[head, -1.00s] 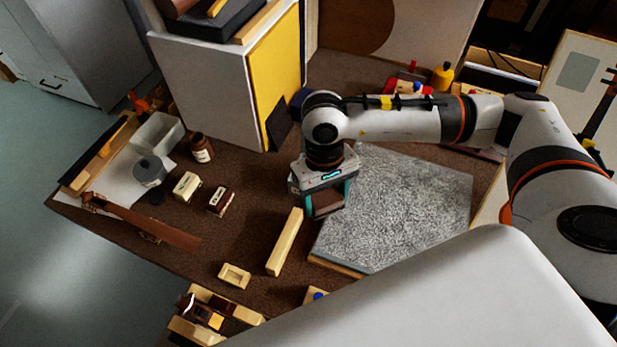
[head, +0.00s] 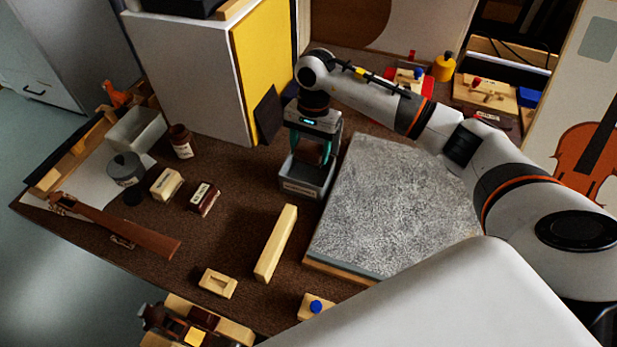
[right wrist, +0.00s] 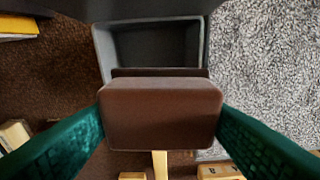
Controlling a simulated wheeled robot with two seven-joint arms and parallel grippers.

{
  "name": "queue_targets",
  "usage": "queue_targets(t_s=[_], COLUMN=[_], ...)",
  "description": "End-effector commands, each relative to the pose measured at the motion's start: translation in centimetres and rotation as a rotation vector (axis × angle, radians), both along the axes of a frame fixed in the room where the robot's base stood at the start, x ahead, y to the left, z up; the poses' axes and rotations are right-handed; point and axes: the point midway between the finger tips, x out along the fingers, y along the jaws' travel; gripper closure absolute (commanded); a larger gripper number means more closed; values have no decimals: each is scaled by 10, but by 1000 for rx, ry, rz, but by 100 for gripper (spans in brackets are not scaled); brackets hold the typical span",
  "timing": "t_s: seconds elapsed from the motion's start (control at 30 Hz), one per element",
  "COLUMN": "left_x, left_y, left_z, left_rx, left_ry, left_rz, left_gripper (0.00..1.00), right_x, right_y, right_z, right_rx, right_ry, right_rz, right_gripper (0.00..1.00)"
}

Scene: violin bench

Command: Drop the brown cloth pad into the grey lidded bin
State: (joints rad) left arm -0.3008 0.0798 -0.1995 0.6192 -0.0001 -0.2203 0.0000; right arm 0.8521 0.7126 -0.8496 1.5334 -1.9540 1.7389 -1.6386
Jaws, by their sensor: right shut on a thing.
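The brown cloth pad (head: 313,152) is held between the teal fingers of my right gripper (head: 318,154). In the right wrist view the pad (right wrist: 160,118) fills the space between both green fingers. The grey bin (head: 304,188) stands on the bench under the gripper, beside the left edge of the grey stone slab. Its open top shows in the right wrist view (right wrist: 104,57), and the pad covers its near part there. The pad appears to be above the bin or at its rim; its exact height is hard to tell. My left gripper is not in view.
The grey stone slab (head: 395,205) lies right of the bin. A dark panel (head: 268,115) leans by the white cabinet (head: 190,75) behind it. A pale wooden bar (head: 276,243) lies in front. Small boxes, a jar (head: 181,141) and a violin neck (head: 135,230) are at left.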

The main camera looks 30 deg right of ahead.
Motion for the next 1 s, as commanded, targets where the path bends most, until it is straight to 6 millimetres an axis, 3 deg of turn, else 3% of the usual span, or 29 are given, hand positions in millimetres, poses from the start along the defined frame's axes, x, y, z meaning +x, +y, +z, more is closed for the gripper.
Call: queue_targets(t_s=[0.5, 0.8, 0.83, 1.0], left_x=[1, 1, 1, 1], left_y=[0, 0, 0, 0], left_z=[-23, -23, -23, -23], left_rx=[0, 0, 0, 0], left_ry=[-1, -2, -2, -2], left_rz=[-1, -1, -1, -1], left_gripper=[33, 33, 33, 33], right_x=[-1, -1, -1, -1], right_y=[1, 1, 1, 0], right_z=[-54, -57, -57, -57], right_rx=[1, 0, 0, -1], right_ry=[1, 0, 0, 1], right_rz=[5, 5, 5, 5], right_gripper=[55, 55, 36, 12])
